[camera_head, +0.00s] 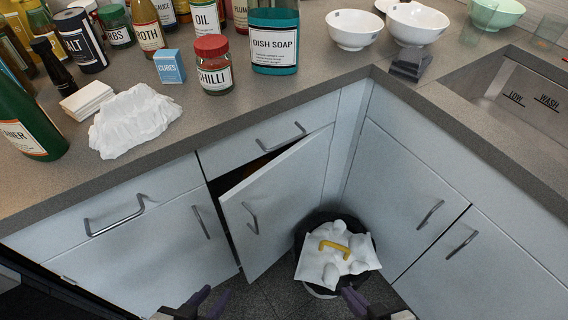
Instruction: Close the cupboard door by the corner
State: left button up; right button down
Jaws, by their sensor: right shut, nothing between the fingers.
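The white cupboard door by the corner (285,195) stands ajar, swung out from the cabinet front. Its hinged side is at the right by the inner corner, and its free edge is at the left. A dark gap shows along its top and left side. Its metal handle (250,217) is near the free edge. My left gripper (204,299) is low in the view, left of and in front of the door, with its two purple fingers apart and empty. My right gripper (353,300) is at the bottom, right of the door and in front of the bin, shut and empty.
A dark bin (298,238) full of white waste and a yellow piece stands on the floor just right of the door. Closed cupboards (410,200) flank the corner. The countertop (300,95) above holds bottles, jars, bowls and crumpled paper. Dark floor shows below the door.

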aim_at(263, 213)
jog(key=u, duration=1.15)
jog(key=k, duration=0.35)
jog(key=z, duration=1.2)
